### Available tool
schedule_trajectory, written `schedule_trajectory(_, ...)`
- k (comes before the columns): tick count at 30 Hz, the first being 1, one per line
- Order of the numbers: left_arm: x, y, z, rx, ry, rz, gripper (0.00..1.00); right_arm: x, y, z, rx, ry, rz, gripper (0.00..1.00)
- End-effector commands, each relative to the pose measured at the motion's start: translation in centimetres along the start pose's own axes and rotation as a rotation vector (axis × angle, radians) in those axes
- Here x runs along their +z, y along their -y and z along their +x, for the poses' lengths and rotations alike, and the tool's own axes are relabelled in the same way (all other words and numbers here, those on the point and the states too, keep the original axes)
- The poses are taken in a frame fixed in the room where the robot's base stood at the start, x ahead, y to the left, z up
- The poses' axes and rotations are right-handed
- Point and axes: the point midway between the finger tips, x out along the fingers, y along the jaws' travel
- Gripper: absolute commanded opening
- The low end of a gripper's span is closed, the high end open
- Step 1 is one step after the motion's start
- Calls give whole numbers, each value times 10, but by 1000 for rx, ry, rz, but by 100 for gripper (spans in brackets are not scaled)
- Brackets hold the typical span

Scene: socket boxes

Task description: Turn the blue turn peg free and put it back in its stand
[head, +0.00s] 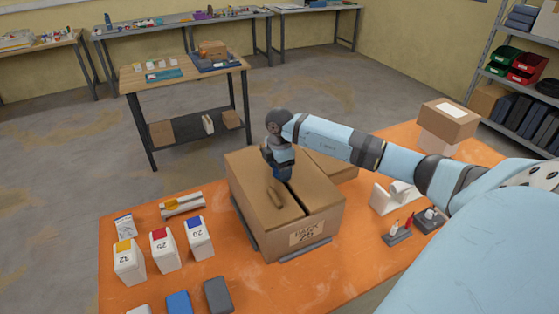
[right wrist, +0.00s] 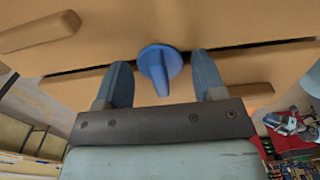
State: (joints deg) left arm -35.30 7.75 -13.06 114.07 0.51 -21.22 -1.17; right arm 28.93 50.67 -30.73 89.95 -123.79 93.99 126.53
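The blue turn peg (right wrist: 159,60) has a round head with a raised grip bar. It sits at the dark slit across the top of the large cardboard box (head: 265,225). My right gripper (right wrist: 160,85) is open, with one finger on each side of the peg and visible gaps between. In the head view the right gripper (head: 281,172) points down over the box slit and hides the peg. Two small dark stands (head: 397,239) with red and white upright pieces stand at the right of the table. I cannot tell which stand belongs to the blue peg. My left gripper is not in view.
White bins with yellow, red and blue marks (head: 166,254) stand on the orange table (head: 120,215) left of the box. A second carton (head: 332,166) is behind it. A white holder (head: 390,198) stands to the right. A stacked box (head: 449,119) is at the back right.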

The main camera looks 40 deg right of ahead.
Motion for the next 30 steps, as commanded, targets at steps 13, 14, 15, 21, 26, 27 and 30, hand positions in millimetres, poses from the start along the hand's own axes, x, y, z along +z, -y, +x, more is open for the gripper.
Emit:
schedule_trajectory(13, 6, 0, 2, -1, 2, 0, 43, 0, 0, 2, 1, 1, -100, 30)
schedule_trajectory(14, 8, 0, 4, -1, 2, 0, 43, 1, 0, 2, 2, 2, -145, 30)
schedule_trajectory(15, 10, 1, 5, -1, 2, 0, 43, 1, -1, 2, 3, 2, -211, 30)
schedule_trajectory(21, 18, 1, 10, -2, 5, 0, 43, 0, 0, 1, 1, 1, -462, 30)
schedule_trajectory(26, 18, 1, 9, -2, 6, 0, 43, 0, 0, 0, 0, 0, -505, 30)
schedule_trajectory(27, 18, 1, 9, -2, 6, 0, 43, 0, 0, 0, 0, 0, -505, 30)
schedule_trajectory(30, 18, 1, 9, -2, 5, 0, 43, 0, 0, 0, 0, 0, -503, 30)
